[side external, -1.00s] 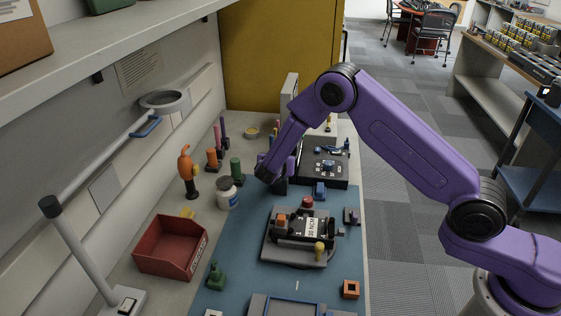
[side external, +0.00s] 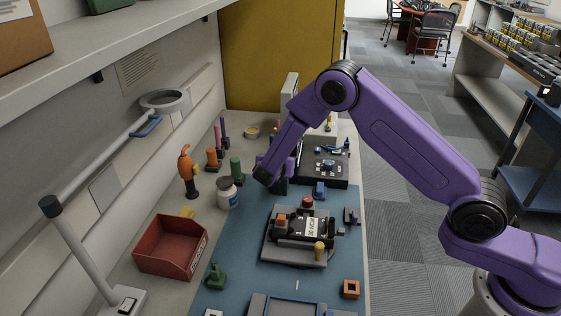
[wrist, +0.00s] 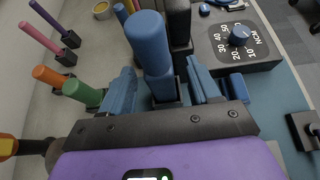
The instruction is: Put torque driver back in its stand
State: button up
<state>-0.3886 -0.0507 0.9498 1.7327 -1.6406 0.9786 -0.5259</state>
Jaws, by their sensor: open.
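A blue-handled driver (wrist: 150,45) stands in a small dark stand (wrist: 168,98) in the wrist view, its handle pointing up. My gripper (wrist: 162,88) is open, with one blue finger on each side of the driver's lower part. Gaps show between the fingers and the driver. In the side view my gripper (side external: 268,178) is low over the far end of the blue mat, and it mostly hides the driver and stand there.
Orange (wrist: 52,77), green (wrist: 82,92) and pink drivers stand to the left. A black tester with a dial (wrist: 240,36) is close on the right.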

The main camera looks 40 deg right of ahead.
jog(key=v, duration=1)
jog(key=shift+r, duration=0.15)
jog(key=shift+s, duration=0.15)
jog(key=s+d+r+m+g+y, duration=0.2)
jog(key=s+d+m+g+y, duration=0.1)
jog(key=s, duration=0.9)
jog(key=s+d+r+m+g+y, duration=0.2)
jog(key=s+m, duration=0.4)
jog(key=s, duration=0.7)
jog(key=s+d+r+m+g+y, duration=0.3)
jog(key=s+d+m+y, duration=0.1)
jog(key=s, duration=0.8)
jog(key=shift+s+d+r+m+g, duration=0.3)
jog(key=shift+d+r+m, duration=0.05)
jog(key=shift+d+m, duration=0.4)
